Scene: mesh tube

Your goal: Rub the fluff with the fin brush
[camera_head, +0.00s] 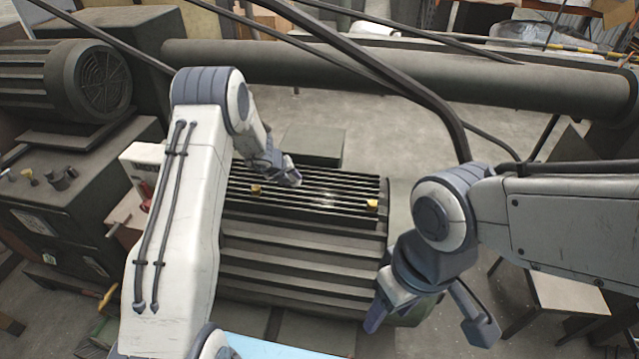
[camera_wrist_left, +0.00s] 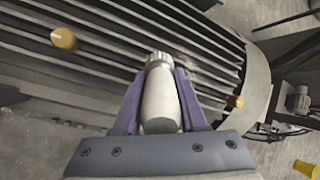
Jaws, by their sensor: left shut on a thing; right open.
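My left gripper (camera_head: 282,174) is over the back left of a dark finned motor housing (camera_head: 300,262). In the left wrist view it is shut on the fin brush (camera_wrist_left: 160,100), a pale rounded handle with a ribbed collar at its far end. The brush points toward the fins; its bristles are hidden, and I cannot tell whether it touches them. Pale fluff (camera_head: 325,200) lies on the fins, to the right of the left gripper. My right gripper (camera_head: 428,316) is open and empty at the housing's front right.
Two yellow knobs (camera_head: 256,190) (camera_head: 371,204) stand on the fins, left and right of the fluff. A red-handled tool (camera_head: 146,196) is at the left by a white box (camera_head: 142,163). A large pipe (camera_head: 400,78) and dark bars cross behind.

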